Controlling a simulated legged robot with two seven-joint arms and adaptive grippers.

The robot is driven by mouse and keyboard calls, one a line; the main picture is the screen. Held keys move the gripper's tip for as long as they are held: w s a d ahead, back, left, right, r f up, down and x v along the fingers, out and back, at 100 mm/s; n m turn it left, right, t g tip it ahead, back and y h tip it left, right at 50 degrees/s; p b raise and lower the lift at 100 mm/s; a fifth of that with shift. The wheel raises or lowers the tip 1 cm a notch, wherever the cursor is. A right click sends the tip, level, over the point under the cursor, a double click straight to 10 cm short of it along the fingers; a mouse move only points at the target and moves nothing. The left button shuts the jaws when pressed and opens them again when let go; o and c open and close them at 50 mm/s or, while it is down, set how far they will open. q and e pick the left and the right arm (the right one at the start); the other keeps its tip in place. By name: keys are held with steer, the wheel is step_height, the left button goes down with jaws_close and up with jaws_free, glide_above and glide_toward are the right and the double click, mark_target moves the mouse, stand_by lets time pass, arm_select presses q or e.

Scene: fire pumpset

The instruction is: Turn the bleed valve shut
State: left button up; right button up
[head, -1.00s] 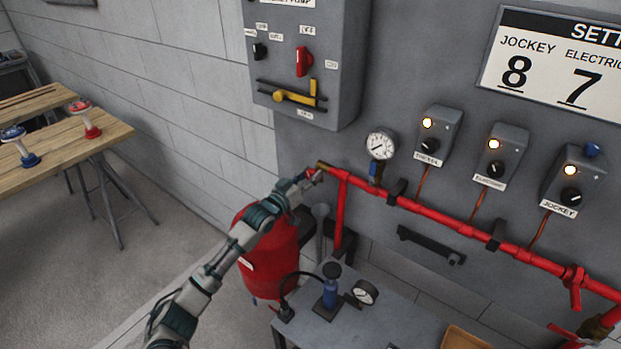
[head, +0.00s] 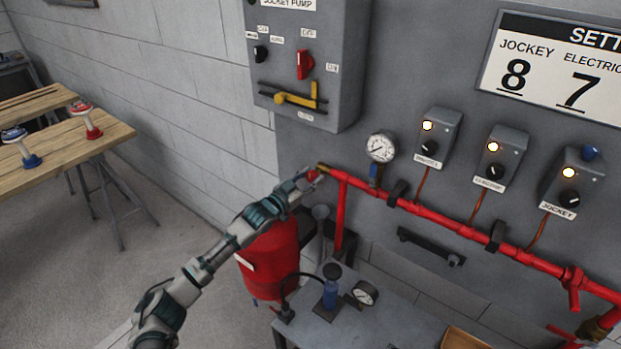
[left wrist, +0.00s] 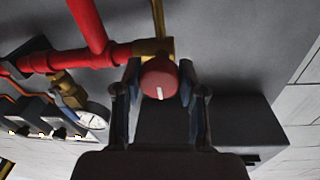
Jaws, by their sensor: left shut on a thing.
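The bleed valve is a red round knob (left wrist: 160,78) with a white mark, on a brass fitting (left wrist: 152,50) at the left end of the red pipe. In the head view the brass fitting (head: 323,168) shows at the pipe's end, and the knob is mostly hidden by my gripper. My left gripper (head: 308,177) reaches the knob from the left. In the left wrist view its two fingers (left wrist: 160,92) stand on either side of the knob, shut on it. The white mark points down in that view. My right gripper is not in view.
The red pipe (head: 450,222) runs right along the grey panel, with a pressure gauge (head: 381,147) close to the valve. A grey control box (head: 310,65) hangs above. A red tank (head: 270,260) and a grey bench (head: 350,315) stand below.

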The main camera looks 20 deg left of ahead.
arm_select(q)
steer(key=shift+f, duration=0.5)
steer(key=o, duration=1.2)
steer(key=shift+c, duration=0.2)
steer(key=shift+w+a+r, duration=0.1)
steer(key=shift+r, duration=0.1)
steer(key=v, duration=1.2)
steer(key=shift+f, duration=0.1)
